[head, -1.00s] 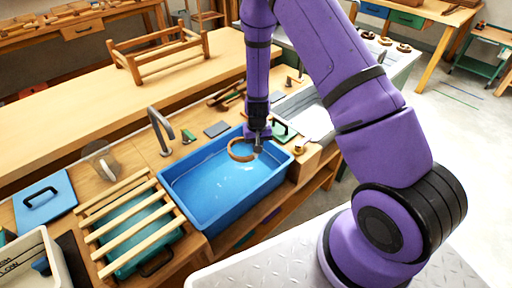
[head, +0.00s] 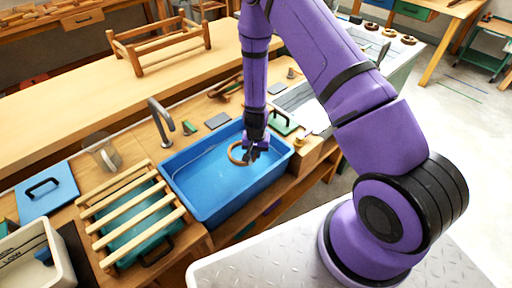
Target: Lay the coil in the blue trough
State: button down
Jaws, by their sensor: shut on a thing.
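The blue trough (head: 205,203) stands on the wooden bench and looks to hold shallow water. The coil (head: 232,154) is a brown ring, tilted, at the tip of my gripper (head: 254,152). My gripper points down over the far right part of the trough and is shut on the coil's right side. The coil shows against the trough's inside, low in its outline. I cannot tell whether it touches the water or the bottom. The fingertips are small and partly hidden.
A slatted wooden rack (head: 138,222) over a teal tub stands left of the trough. A grey tap (head: 160,122) rises behind it. A blue lid (head: 45,195) is at far left.

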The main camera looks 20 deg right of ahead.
jog(key=shift+f, duration=3.05)
jog(key=c, duration=0.8)
grip_release()
jog(key=shift+r, duration=7.05)
